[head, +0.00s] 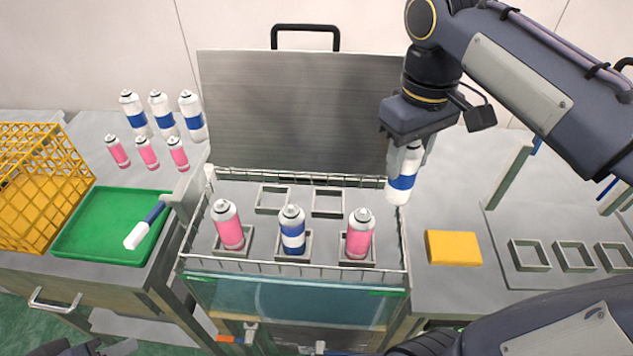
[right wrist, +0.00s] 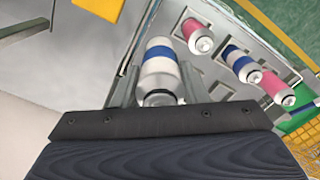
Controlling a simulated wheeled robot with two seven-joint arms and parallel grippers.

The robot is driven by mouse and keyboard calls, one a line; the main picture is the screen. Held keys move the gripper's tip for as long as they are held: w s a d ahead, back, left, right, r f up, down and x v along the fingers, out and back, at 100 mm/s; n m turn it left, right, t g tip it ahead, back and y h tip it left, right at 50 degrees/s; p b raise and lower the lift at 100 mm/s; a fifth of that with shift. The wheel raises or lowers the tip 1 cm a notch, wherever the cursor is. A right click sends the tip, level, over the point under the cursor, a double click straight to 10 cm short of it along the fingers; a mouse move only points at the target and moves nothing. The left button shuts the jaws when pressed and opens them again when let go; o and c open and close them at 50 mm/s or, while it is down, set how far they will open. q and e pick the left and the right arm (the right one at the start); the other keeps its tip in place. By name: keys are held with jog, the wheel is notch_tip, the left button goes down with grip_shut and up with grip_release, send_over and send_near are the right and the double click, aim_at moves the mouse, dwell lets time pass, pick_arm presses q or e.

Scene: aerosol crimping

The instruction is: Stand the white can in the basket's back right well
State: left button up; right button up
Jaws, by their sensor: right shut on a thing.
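My right gripper (head: 404,158) is shut on the upper part of a white can with a blue band (head: 402,183). It holds the can roughly upright, with the can's lower end over the right rim of the wire basket (head: 290,272) in the head view. The held can also shows in the right wrist view (right wrist: 161,73) between the fingers. The basket's back right well (head: 327,214) is empty, left of the can. The back left well (head: 268,211) is empty too. Only a dark piece, probably my left gripper, shows at the bottom left edge; its jaws are unclear.
The front wells hold a pink can (head: 228,226), a white can with a blue band (head: 293,230) and a pink can (head: 359,235). A raised metal lid (head: 300,110) stands behind the basket. A yellow block (head: 453,248) lies on the right. A green tray (head: 95,225) lies left.

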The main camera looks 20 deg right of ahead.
jog(key=shift+w+a+f+p, duration=0.1)
jog(key=shift+w+a+f, duration=1.15)
jog(key=shift+w+f, duration=0.8)
jog(key=shift+w+a+f+p, duration=0.1)
jog(key=shift+w+a+f, duration=1.1)
jog(key=shift+w+f, duration=0.85)
jog(key=shift+w+a+f+p, duration=0.1)
jog(key=shift+w+a+f, duration=1.15)
jog(key=shift+w+f, duration=0.75)
jog(key=shift+s+f, duration=0.25)
jog(key=shift+f, duration=0.15)
jog(key=o, duration=1.3)
jog(key=shift+o, duration=0.2)
